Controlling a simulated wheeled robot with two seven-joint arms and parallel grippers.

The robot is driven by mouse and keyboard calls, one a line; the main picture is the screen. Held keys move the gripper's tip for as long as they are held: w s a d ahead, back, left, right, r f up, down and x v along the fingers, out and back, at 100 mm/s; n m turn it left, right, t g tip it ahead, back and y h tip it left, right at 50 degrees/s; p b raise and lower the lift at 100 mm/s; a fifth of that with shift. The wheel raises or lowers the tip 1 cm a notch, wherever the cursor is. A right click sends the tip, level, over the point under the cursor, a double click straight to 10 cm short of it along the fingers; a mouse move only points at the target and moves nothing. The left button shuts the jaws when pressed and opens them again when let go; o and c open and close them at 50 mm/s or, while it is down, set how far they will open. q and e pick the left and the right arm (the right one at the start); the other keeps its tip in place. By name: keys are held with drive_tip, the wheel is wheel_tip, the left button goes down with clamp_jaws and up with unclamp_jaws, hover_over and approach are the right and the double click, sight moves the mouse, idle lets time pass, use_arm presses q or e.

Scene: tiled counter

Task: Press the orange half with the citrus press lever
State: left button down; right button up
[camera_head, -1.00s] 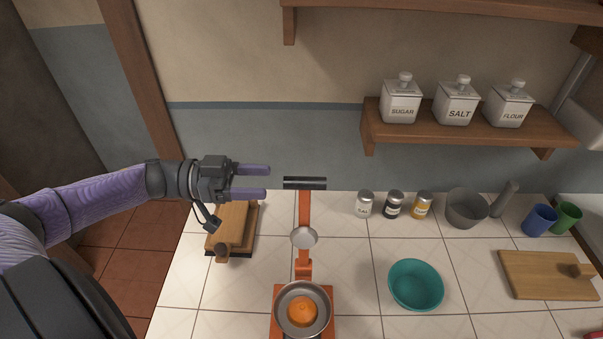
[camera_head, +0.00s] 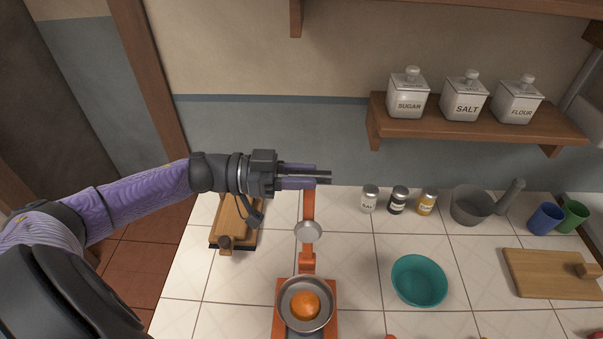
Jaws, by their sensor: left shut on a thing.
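The orange citrus press (camera_head: 308,262) stands on the tiled counter, with its lever (camera_head: 309,203) raised and a round pressing cup partway up it. An orange half (camera_head: 305,305) sits in the grey bowl (camera_head: 284,313) of the press at the bottom of the view. My left gripper (camera_head: 318,178) is at the top of the lever, its purple fingers shut around the dark handle bar (camera_head: 325,173), which sticks out past the fingertips. My right gripper is not in view.
A teal bowl (camera_head: 420,281) stands right of the press. Several spice jars (camera_head: 398,200), a grey mortar (camera_head: 468,205) and cups (camera_head: 546,217) line the back. A wooden board (camera_head: 540,273) lies at right, a wooden block (camera_head: 232,222) at left. A shelf (camera_head: 480,125) holds canisters.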

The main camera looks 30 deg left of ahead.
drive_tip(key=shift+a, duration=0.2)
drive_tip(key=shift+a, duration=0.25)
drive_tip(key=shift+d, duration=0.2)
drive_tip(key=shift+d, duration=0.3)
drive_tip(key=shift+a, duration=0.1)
